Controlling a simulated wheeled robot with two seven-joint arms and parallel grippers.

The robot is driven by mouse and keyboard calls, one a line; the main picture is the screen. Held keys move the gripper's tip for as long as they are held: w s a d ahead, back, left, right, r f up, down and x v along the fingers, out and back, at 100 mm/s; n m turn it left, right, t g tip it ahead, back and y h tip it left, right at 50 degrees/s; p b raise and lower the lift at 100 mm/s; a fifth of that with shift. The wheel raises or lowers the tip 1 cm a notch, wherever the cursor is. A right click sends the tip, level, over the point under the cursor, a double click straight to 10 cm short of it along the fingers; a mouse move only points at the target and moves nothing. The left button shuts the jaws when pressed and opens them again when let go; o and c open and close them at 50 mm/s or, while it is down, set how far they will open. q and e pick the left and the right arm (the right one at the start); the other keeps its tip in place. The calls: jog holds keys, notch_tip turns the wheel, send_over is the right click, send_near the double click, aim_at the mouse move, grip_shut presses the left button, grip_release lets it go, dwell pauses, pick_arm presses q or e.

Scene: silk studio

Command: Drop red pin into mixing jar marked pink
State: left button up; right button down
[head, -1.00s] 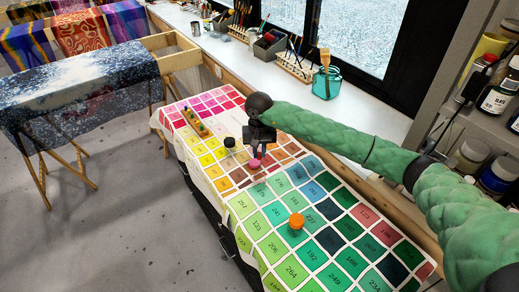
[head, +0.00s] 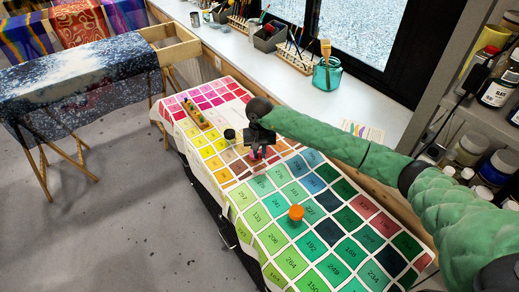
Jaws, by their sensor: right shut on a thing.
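My right gripper (head: 262,148) hangs pointing down over the colour chart on the long table. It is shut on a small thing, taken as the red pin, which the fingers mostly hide. A pink-topped jar (head: 255,156) stands directly below and slightly left of the fingertips. The gripper partly covers it, and I cannot tell whether the pin touches it. A black-topped jar (head: 229,134) stands to its left, and an orange-topped jar (head: 296,212) stands nearer on the green swatches. My left gripper is not in view.
A wooden pin strip (head: 196,115) with several coloured pins lies at the chart's far left. A white sill (head: 280,68) behind holds brush racks and a teal glass jar (head: 327,74). Shelves of bottles stand at the right. The green swatches around the orange-topped jar are clear.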

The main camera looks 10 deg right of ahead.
jog(key=shift+f+p, duration=0.3)
jog(key=shift+f, duration=0.9)
jog(key=shift+f+b, duration=0.35)
jog(key=shift+b, duration=0.3)
jog(key=shift+f, duration=0.15)
jog(key=shift+f+b, duration=0.15)
jog(key=shift+b, duration=0.3)
pick_arm(q)
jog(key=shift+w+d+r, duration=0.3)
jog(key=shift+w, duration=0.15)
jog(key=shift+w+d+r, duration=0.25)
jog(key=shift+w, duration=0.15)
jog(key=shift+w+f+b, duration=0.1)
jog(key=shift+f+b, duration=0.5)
jog(key=shift+b, duration=0.15)
pick_arm(e)
jog(key=shift+f, duration=0.25)
